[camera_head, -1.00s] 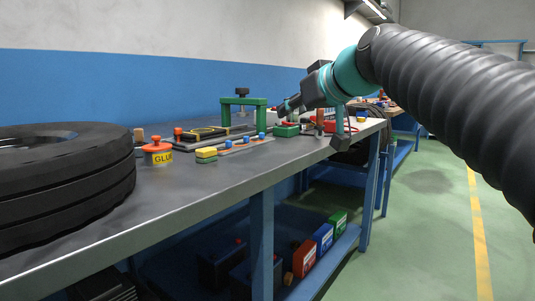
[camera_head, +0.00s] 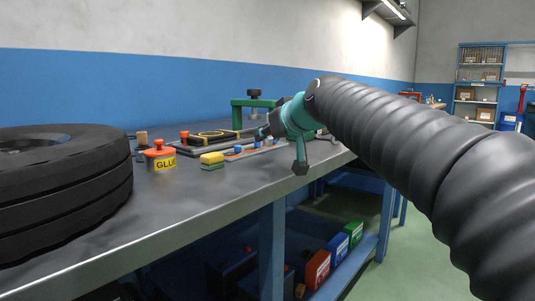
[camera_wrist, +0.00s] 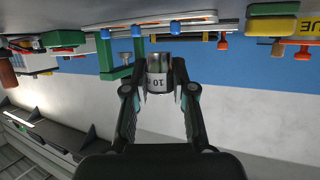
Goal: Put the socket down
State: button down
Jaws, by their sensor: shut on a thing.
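My gripper (camera_wrist: 160,66) is shut on a metal socket (camera_wrist: 158,80) marked 10 in the wrist view, one finger on each side of it. In the head view my gripper (camera_head: 265,131) is above the workbench (camera_head: 190,205), near a strip with blue knobs (camera_head: 238,149). That strip (camera_wrist: 150,24) shows at the top of the wrist view, which is upside down. The socket cannot be made out in the head view.
A black tyre (camera_head: 62,190) fills the bench's left end. A glue pot (camera_head: 160,157), a yellow-green sponge (camera_head: 212,160) and a dark tray (camera_head: 208,142) stand nearby. The bench front is bare.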

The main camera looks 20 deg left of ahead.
aim_at(267, 164)
jog(key=shift+w+a+f, duration=0.15)
jog(key=shift+a+f, duration=0.15)
jog(key=shift+f, duration=0.05)
jog(key=shift+f+b, duration=0.7)
jog(key=shift+f, duration=1.1)
jog(key=shift+f, duration=0.2)
jog(key=c, duration=1)
grip_release()
jog(key=shift+o, duration=0.2)
jog(key=shift+r, duration=0.25)
jog(key=v, duration=1.2)
jog(key=shift+f, duration=0.2)
